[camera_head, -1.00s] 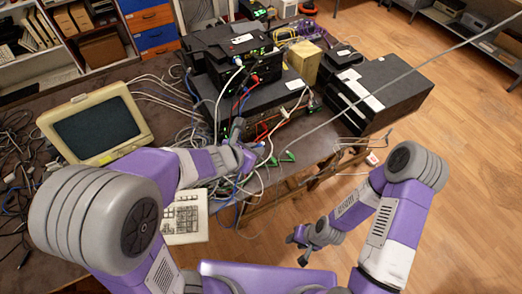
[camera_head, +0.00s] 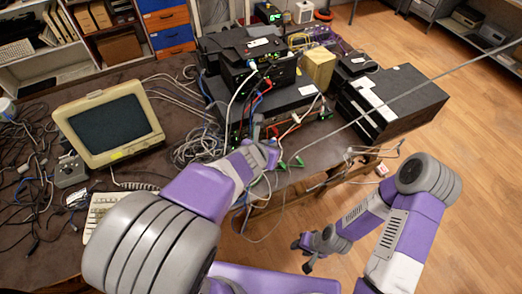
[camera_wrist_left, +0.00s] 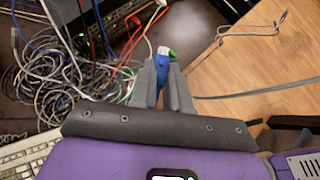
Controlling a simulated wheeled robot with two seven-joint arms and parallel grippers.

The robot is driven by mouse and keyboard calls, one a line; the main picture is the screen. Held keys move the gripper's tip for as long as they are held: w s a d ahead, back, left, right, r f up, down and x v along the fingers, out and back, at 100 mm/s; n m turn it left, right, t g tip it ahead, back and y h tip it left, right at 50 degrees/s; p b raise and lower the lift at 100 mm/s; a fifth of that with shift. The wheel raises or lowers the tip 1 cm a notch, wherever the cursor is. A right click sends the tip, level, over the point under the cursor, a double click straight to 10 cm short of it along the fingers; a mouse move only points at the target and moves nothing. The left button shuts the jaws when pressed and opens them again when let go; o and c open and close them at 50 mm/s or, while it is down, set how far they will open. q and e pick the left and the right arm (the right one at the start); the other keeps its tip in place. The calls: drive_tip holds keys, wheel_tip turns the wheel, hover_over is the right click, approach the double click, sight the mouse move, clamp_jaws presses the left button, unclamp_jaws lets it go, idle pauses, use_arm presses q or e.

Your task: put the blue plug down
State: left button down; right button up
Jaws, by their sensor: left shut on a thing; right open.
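The blue plug (camera_wrist_left: 162,54) sits between the two fingers of my left gripper (camera_wrist_left: 162,80) in the left wrist view. The gripper is shut on it, and the plug's end sticks out past the fingertips. In the head view my left gripper (camera_head: 267,140) is over the desk's front edge, just left of two green plugs; the blue plug cannot be made out there. A green plug (camera_wrist_left: 172,55) shows beside the blue plug's tip in the wrist view. My right gripper (camera_head: 301,255) is open and empty, low over the floor in front of the desk.
A stack of black network devices (camera_head: 250,75) with cables stands behind my left gripper. Tangled grey cables (camera_head: 200,148) lie to its left, near a beige monitor (camera_head: 108,122). A black box (camera_head: 390,100) stands at right. Wire hooks (camera_wrist_left: 250,32) jut from the desk edge.

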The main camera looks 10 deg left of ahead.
use_arm(q)
drive_tip(key=w+d+n+y, duration=0.2)
drive_tip(key=w+d+n, duration=0.1)
drive_tip(key=w+d, duration=0.2)
drive_tip(key=a+f+m+g+h, duration=0.4)
drive_tip(key=f+m+h, duration=0.4)
drive_tip(key=f+m, duration=0.3)
drive_tip(key=s+a+n+t+y, duration=0.1)
drive_tip(key=a+n+t+y, duration=0.3)
drive_tip(key=a+n+y, duration=0.4)
drive_tip(key=a+n, duration=0.3)
drive_tip(key=a, duration=0.2)
drive_tip(key=shift+s+f+y, duration=0.3)
drive_tip(key=shift+s, duration=0.1)
idle(0.6)
